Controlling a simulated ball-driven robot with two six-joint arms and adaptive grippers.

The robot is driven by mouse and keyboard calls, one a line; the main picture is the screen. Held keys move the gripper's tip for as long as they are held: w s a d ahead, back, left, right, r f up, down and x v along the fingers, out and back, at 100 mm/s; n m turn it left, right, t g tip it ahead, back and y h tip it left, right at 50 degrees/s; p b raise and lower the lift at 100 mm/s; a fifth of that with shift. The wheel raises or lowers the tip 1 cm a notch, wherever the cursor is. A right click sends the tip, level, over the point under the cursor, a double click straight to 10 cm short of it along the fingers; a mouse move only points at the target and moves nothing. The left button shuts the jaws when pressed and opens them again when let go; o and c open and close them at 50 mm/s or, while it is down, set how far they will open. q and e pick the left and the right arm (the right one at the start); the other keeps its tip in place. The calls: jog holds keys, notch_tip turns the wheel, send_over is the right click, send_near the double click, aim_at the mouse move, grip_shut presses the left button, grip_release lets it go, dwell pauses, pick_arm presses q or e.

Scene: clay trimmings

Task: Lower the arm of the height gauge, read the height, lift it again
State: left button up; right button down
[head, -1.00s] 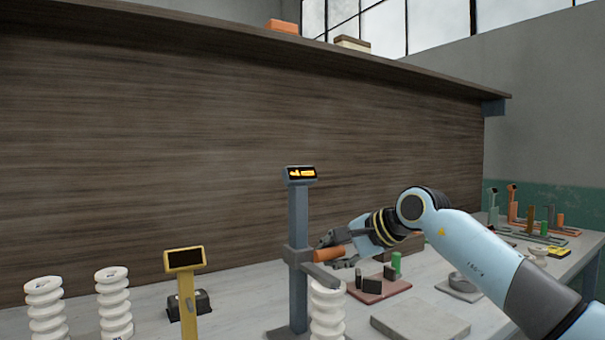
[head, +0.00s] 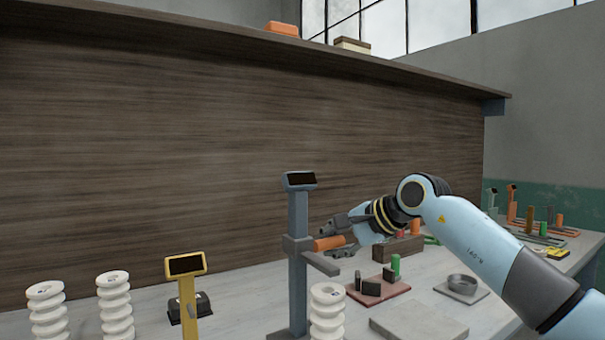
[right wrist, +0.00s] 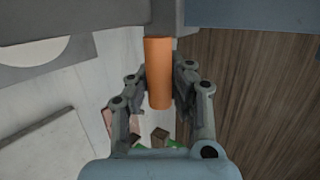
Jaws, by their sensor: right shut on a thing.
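The blue-grey height gauge (head: 298,215) stands upright on the table in the head view, its top display (head: 300,180) dark. Its sliding arm (head: 322,264) sticks out over a white ribbed insulator (head: 328,310), with a small gap showing between them. The orange handle (head: 328,243) of the slider points right. My right gripper (head: 338,238) is shut on this handle. The right wrist view shows the orange handle (right wrist: 158,75) between the two fingers of my right gripper (right wrist: 172,80). My left gripper is not in view.
A yellow gauge (head: 187,295) and two more white ribbed stacks (head: 115,305) stand to the left. A reddish board (head: 385,291) with small blocks, a grey slab (head: 420,322) and a round dish (head: 462,284) lie to the right. A wooden panel (head: 200,130) closes the back.

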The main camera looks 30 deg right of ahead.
jog(key=shift+r+p, duration=1.3)
jog(key=shift+r, duration=1.55)
jog(key=c, duration=1.2)
grip_release()
jog(key=shift+s, duration=0.15)
jog(key=o, duration=0.9)
jog(key=shift+p+v, duration=0.75)
jog(key=shift+v, duration=3.15)
